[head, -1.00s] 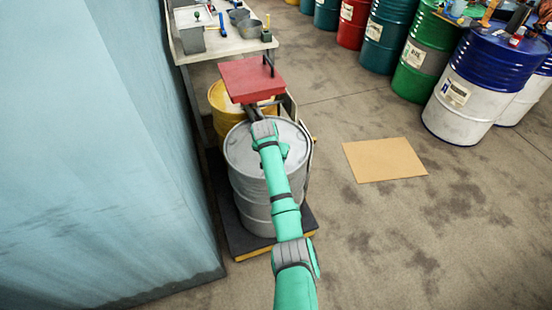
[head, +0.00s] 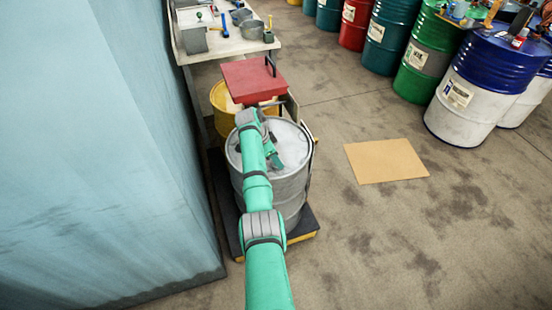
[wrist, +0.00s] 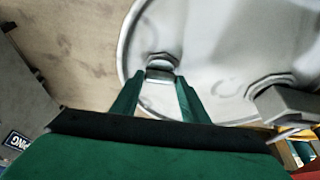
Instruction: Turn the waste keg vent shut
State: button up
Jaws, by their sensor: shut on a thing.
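The waste keg appears to be the grey steel drum (head: 290,190), standing on a dark low platform (head: 302,222) in the head view. Its pale round top also shows in the wrist view (wrist: 215,50). The vent (wrist: 160,70), a small grey fitting near the lid's rim, sits between my two green fingertips. My gripper (wrist: 160,78) is shut on it. In the head view my gripper (head: 275,160) is low over the drum top, and my arm covers the lid's left part. The vent cannot be made out in the head view.
A larger hexagonal bung (wrist: 288,104) stands on the lid, right of my gripper. A yellow drum (head: 223,100) and a red panel (head: 250,80) are behind the keg. A blue wall (head: 130,150) is close on the left. The floor right of the keg is open around a flat tan sheet (head: 386,161).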

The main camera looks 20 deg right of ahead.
jog(key=shift+d+m, duration=0.15)
jog(key=shift+m, duration=0.25)
jog(key=o, duration=1.1)
jog(key=shift+c, duration=0.2)
jog(key=v, duration=1.1)
jog(key=shift+w, duration=0.2)
jog(key=shift+w+f, duration=0.1)
